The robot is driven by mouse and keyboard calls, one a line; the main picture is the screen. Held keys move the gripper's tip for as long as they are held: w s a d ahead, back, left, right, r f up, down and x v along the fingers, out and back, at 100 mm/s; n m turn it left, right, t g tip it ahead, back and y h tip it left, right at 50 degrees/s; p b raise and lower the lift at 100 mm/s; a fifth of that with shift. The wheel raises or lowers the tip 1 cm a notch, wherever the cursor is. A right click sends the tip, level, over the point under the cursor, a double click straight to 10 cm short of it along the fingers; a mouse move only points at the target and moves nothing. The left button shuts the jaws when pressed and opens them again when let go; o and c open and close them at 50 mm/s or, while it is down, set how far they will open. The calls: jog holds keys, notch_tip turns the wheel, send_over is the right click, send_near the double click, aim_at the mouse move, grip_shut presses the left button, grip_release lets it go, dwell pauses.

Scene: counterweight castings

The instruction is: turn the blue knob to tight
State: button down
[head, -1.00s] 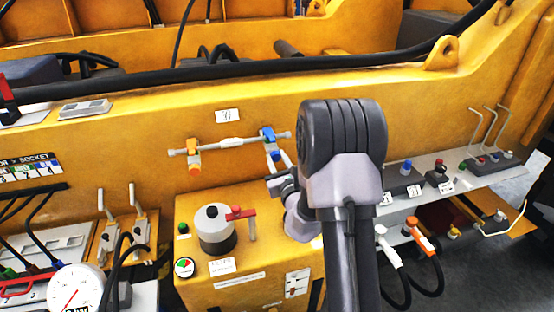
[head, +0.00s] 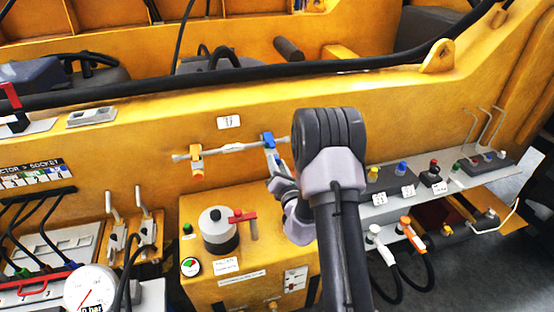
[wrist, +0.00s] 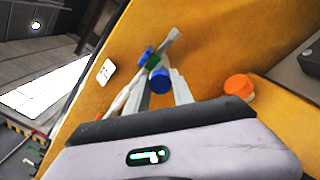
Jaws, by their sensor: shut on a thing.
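The blue knob (head: 268,139) sits at the right part of a light pipe on the yellow wall. In the wrist view its round blue end (wrist: 160,80) shows between the fingertips. My gripper (head: 274,160) reaches up to it from below right, and in the wrist view the two fingers (wrist: 162,90) are shut on the knob. A blue piece and a green piece lie just behind it along the pipe. The finger contact is partly hidden, and I cannot read any tight mark.
A yellow-and-orange valve (head: 197,162) sits on the same pipe to the left. Below stands a yellow box with a grey cylinder (head: 219,232) and a red handle (head: 243,216). A shelf with coloured buttons (head: 402,168) is at right. A black hose (head: 200,88) crosses above.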

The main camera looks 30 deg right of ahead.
jog(key=m+p, duration=0.6)
jog(key=m, duration=0.5)
jog(key=shift+p, duration=0.35)
jog(key=shift+m, duration=0.5)
jog(key=c, duration=1.1)
grip_release()
jog(key=shift+w, duration=0.1)
jog(key=shift+f, duration=0.1)
jog(key=b+v, duration=0.2)
jog(key=v, duration=1.5)
jog(key=shift+s+b, duration=0.25)
jog(key=shift+b, duration=0.05)
